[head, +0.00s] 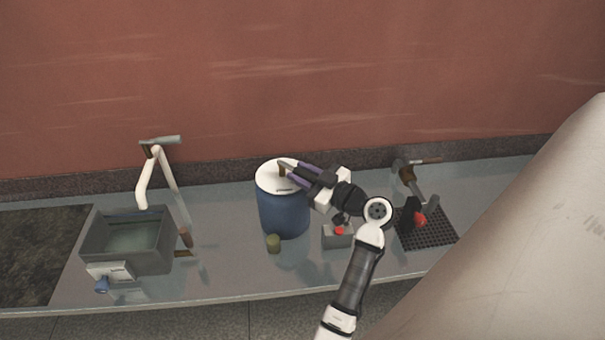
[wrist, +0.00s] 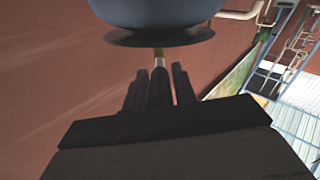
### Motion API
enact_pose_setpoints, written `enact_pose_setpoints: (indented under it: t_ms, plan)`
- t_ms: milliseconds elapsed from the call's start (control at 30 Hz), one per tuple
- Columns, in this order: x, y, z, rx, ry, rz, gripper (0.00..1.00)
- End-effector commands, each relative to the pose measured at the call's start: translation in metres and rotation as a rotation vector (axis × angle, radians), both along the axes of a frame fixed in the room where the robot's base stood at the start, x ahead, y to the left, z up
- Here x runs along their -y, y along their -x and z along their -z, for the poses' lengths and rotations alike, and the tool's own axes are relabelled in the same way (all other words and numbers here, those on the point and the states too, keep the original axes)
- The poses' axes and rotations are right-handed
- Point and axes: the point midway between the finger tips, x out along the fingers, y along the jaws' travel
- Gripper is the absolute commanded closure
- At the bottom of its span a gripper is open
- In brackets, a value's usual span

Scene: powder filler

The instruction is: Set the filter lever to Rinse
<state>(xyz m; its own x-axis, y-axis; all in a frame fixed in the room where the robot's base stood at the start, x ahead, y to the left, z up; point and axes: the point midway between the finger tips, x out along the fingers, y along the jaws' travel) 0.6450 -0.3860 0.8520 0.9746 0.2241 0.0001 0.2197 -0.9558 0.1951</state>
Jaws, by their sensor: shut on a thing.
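A blue drum-shaped filter (head: 283,212) with a white lid (head: 267,178) stands at the middle of the counter. A small brown lever (head: 282,164) sticks up from the lid. My gripper (head: 285,172) reaches in from the right over the lid, its purple-tinted fingers shut on the lever. In the wrist view the drum (wrist: 155,12) and the dark rim of its lid are at the top, and the lever (wrist: 159,55) runs down from the lid to between my fingers (wrist: 158,82). The Rinse mark cannot be made out, so I cannot tell the lever's setting.
A grey sink (head: 163,256) with a white faucet (head: 145,185) is at left. A small green cylinder (head: 273,243) stands in front of the drum. A grey box with a red button (head: 339,231) and a black drip grid (head: 430,236) are at right. The wall is close behind.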

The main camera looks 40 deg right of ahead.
Motion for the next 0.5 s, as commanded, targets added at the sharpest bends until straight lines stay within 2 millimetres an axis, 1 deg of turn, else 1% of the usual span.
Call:
enact_pose_setpoints:
  t_ms: [267, 500]
  plan:
    - [-0.003, 0.0, 0.004, 0.001, 0.001, 0.098, 1.0]
    - [-0.014, 0.0, 0.003, 0.001, 0.002, 0.284, 1.0]
